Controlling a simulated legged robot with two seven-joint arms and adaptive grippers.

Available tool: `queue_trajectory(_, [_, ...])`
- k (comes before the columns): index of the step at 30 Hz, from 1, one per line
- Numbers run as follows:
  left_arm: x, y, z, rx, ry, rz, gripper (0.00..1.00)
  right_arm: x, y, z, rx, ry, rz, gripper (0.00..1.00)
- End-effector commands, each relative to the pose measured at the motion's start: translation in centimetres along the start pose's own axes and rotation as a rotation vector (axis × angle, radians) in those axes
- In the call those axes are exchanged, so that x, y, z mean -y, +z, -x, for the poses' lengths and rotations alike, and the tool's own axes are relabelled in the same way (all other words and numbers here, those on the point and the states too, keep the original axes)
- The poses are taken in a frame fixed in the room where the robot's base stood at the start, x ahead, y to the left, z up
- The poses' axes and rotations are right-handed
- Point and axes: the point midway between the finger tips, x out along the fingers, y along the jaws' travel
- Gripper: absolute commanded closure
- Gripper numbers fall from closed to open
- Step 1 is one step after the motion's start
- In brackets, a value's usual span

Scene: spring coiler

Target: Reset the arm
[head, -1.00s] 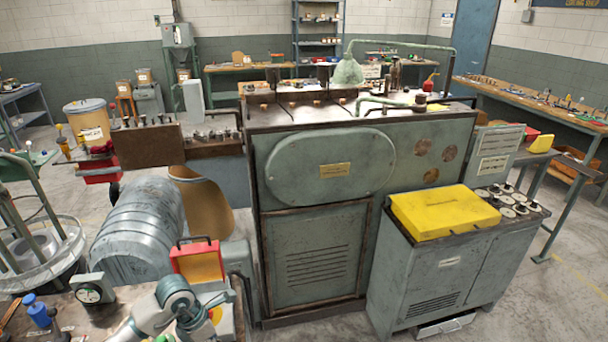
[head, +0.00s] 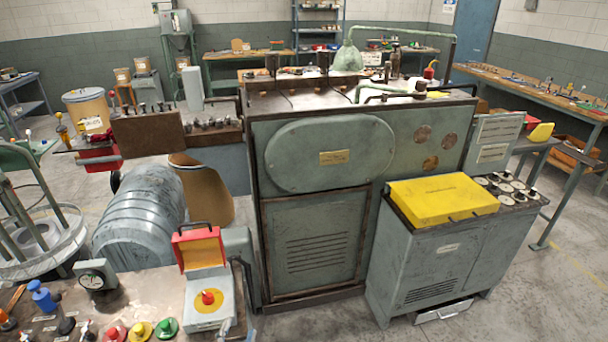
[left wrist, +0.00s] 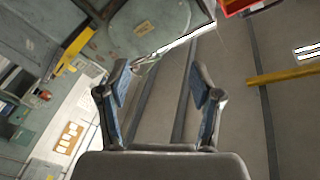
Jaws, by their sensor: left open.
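My left gripper (left wrist: 162,82) is open and empty in the left wrist view, its two blue-padded fingers apart with nothing between them. In the head view at most a small grey piece of my left arm shows at the bottom edge, beside a control box (head: 222,288). The box has a raised red-framed cover (head: 199,249) and a red button (head: 208,297) on a yellow plate. My right gripper is in neither view.
A large green-grey machine (head: 315,240) fills the middle. A grey cabinet (head: 420,262) with a yellow lid (head: 440,199) stands at its right. The front-left bench (head: 150,288) holds a gauge (head: 93,274) and colored buttons (head: 140,330). Floor is clear at lower right.

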Motion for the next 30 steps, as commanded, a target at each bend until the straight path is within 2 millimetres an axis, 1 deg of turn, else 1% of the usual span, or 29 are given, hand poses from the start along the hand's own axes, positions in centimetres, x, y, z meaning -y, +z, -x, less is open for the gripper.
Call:
queue_trajectory(1, [-1.4, 3.5, 1.8, 0.154, 0.042, 0.088, 0.35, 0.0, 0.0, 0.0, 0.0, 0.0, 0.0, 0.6])
queue_trajectory(2, [-2.2, 5.5, 3.1, 0.247, 0.067, 0.137, 0.35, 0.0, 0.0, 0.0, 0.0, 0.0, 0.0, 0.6])
queue_trajectory(3, [-3.5, 8.0, 4.9, 0.366, 0.105, 0.196, 0.35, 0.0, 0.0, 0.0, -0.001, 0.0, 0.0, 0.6])
queue_trajectory(5, [-5.3, 11.0, 7.9, 0.525, 0.16, 0.272, 0.35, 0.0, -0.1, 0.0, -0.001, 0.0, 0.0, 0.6])
queue_trajectory(6, [-6.4, 12.4, 9.8, 0.617, 0.194, 0.314, 0.35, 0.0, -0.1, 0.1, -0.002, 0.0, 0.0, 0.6])
queue_trajectory(7, [-7.2, 13.4, 11.3, 0.68, 0.22, 0.342, 0.35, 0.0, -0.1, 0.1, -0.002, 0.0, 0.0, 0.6])
queue_trajectory(9, [-8.8, 15.0, 14.4, 0.809, 0.274, 0.397, 0.35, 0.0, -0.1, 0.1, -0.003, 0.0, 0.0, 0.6])
queue_trajectory(12, [-10.7, 16.5, 18.6, 0.964, 0.344, 0.458, 0.35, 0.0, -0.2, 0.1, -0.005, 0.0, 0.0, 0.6])
queue_trajectory(16, [-12.5, 17.4, 23.7, 1.135, 0.429, 0.521, 0.35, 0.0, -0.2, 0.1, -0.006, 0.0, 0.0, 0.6])
queue_trajectory(20, [-13.9, 17.5, 28.5, 1.285, 0.511, 0.573, 0.35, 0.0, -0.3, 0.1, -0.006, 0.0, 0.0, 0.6])
queue_trajectory(23, [-16.0, 19.9, 27.8, 1.295, 0.518, 0.567, 0.35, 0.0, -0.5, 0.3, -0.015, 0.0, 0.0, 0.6])
queue_trajectory(25, [-17.6, 21.5, 27.5, 1.301, 0.522, 0.565, 0.35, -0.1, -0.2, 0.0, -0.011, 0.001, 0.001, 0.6])
queue_trajectory(29, [-20.7, 24.9, 27.5, 1.316, 0.532, 0.56, 0.35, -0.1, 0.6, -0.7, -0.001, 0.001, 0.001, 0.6])
queue_trajectory(30, [-21.8, 26.1, 27.7, 1.321, 0.535, 0.558, 0.35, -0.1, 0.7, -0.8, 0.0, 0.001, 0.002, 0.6])
